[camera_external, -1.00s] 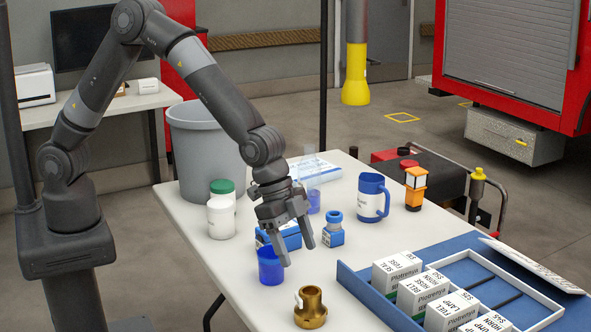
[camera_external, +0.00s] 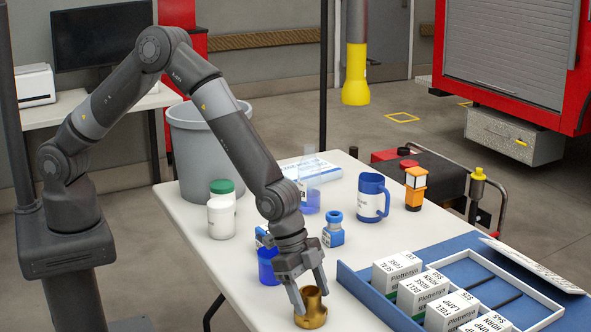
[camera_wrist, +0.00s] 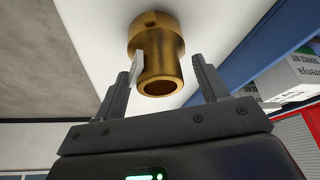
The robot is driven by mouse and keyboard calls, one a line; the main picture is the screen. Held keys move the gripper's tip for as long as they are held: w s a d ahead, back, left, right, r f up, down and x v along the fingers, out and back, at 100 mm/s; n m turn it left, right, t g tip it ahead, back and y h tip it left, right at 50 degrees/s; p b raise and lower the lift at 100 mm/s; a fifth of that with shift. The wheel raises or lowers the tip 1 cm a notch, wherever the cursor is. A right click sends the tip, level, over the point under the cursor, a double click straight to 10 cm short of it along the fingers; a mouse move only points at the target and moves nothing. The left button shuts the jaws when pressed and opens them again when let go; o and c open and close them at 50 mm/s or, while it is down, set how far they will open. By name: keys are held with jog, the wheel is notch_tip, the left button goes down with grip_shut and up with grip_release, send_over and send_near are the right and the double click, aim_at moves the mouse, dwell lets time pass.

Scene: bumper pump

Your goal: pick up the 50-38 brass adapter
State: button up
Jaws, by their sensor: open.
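The brass adapter (camera_external: 310,309) stands upright near the front edge of the white table. It is a gold-brown stepped cylinder with a wider base and an open top. In the wrist view the adapter (camera_wrist: 157,58) shows its round hollow end towards me, with a pale label on its left side. My gripper (camera_external: 312,296) is open just above it, fingers pointing down. In the wrist view one finger of my gripper (camera_wrist: 163,88) is on each side of the adapter's narrow end, with gaps on both sides. I cannot tell how far down the fingers reach.
A blue tray (camera_external: 352,283) with several white boxes (camera_external: 398,272) lies right of the adapter. A blue cup (camera_external: 267,268) stands just behind my gripper, with a small blue bottle (camera_external: 334,232) beyond. A white jar (camera_external: 221,213) is further left. Bare table lies left of the adapter.

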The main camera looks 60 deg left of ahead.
jog(key=shift+c, duration=0.4)
jog(key=c, duration=1.3)
jog(key=shift+r, duration=0.1)
